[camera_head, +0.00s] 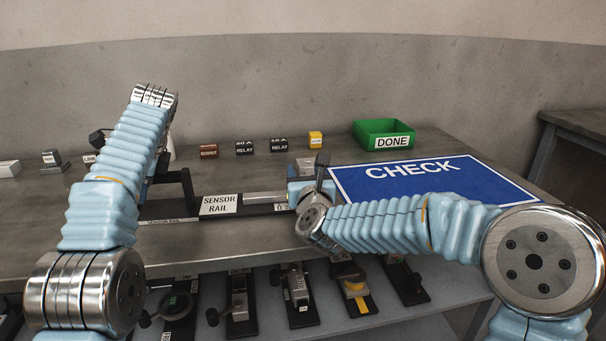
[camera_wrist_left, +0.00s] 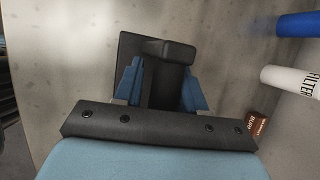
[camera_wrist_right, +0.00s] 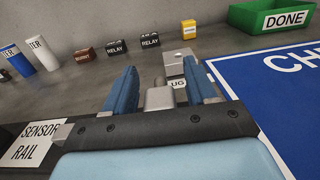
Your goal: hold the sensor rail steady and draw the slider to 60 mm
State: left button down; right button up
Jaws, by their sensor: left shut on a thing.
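The sensor rail lies across the bench, with a white SENSOR RAIL plate (camera_head: 219,205) and a silver bar (camera_head: 265,197). A black upright (camera_head: 176,177) stands at its left end. My left gripper (camera_wrist_left: 160,88) is shut on a black block (camera_wrist_left: 168,50), apparently this upright; in the head view my arm partly hides the grip. My right gripper (camera_wrist_right: 162,92) is open, with its blue fingers on either side of a grey metal post (camera_wrist_right: 158,98), apparently the slider. Gaps show on both sides of the post. The scale is mostly hidden, so I cannot read the slider's position.
A blue CHECK mat (camera_head: 430,185) lies to the right, with a green DONE bin (camera_head: 384,134) behind it. Relays (camera_head: 245,148), a brown block (camera_head: 208,151) and a yellow block (camera_head: 315,139) stand at the back. A shelf below holds several devices (camera_head: 300,288).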

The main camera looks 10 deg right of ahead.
pick_arm(q)
jog(key=shift+f, duration=0.15)
pick_arm(e)
jog(key=shift+a, duration=0.1)
jog(key=s, duration=1.2)
jog(key=shift+a, duration=0.3)
pick_arm(q)
jog(key=c, duration=0.6)
grip_release()
jog(key=shift+o, duration=0.2)
jog(key=shift+w, duration=0.1)
